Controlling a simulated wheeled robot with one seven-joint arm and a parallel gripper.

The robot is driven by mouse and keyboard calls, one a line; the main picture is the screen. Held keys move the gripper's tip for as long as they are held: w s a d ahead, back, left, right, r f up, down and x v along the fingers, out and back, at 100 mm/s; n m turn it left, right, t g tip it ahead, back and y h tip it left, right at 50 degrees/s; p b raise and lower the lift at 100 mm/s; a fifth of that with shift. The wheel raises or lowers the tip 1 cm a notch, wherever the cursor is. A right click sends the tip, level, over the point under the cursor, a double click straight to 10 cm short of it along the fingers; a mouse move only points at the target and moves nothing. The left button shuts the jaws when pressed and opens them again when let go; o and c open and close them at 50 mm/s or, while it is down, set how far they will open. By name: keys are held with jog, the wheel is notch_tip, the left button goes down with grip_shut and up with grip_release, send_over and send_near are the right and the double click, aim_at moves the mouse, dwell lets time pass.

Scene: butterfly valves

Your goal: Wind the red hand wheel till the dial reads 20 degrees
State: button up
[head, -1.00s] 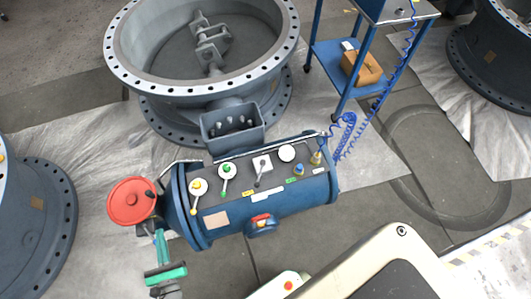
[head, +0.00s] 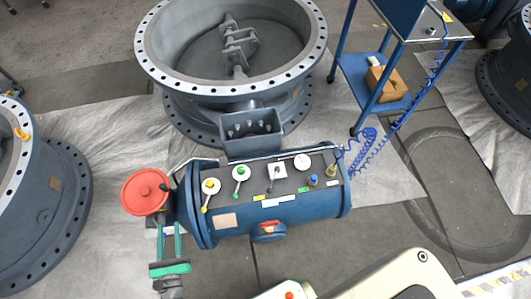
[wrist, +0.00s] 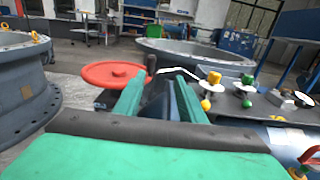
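The red hand wheel (head: 146,192) sits at the left end of the blue actuator cylinder (head: 275,212). In the wrist view the wheel (wrist: 113,74) lies ahead and to the left. My gripper (head: 169,226) is just below and right of the wheel, apart from it. Its two green fingers (wrist: 158,80) are open, with nothing between them. Several round indicators stand on the dark panel on top of the cylinder, among them a plain white disc (head: 302,161); which one is the dial, and any reading, is too small to tell.
A large grey flanged valve body (head: 160,75) stands behind the actuator, and another (head: 50,220) at the left. A blue trolley (head: 352,75) with a box stands at the back right. A bent metal rail (wrist: 165,72) runs beside the wheel.

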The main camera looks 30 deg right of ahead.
jog(key=s+d+f+m+g+y, duration=0.2)
jog(key=s+d+f+m+g, duration=0.1)
jog(key=s+d+f+m, duration=0.3)
jog(key=s+d+f+m+g+y, duration=0.1)
jog(key=s+d+f+m+g, duration=0.3)
jog(key=s+d, duration=0.35)
jog(key=s+d+r+m+t+y, duration=0.2)
jog(key=s+r+m, duration=0.1)
jog(key=r+m, duration=0.75)
jog(key=s+d+r+m+t+y, duration=0.1)
jog(key=s+d+r+m+t, duration=0.15)
jog(key=r+m, duration=0.75)
jog(key=t+y, duration=0.2)
jog(key=t, duration=0.1)
send_near(160, 180)
jog(key=shift+m, duration=0.35)
jog(key=s+r, duration=0.1)
jog(key=r, duration=0.1)
jog(key=s+r, duration=0.1)
jog(key=r, duration=0.1)
jog(key=shift+s+d, duration=0.3)
jog(key=w, duration=0.3)
jog(key=w+a, duration=0.1)
jog(key=w, duration=0.6)
jog(key=shift+w+a, duration=0.15)
jog(key=shift+a, duration=0.25)
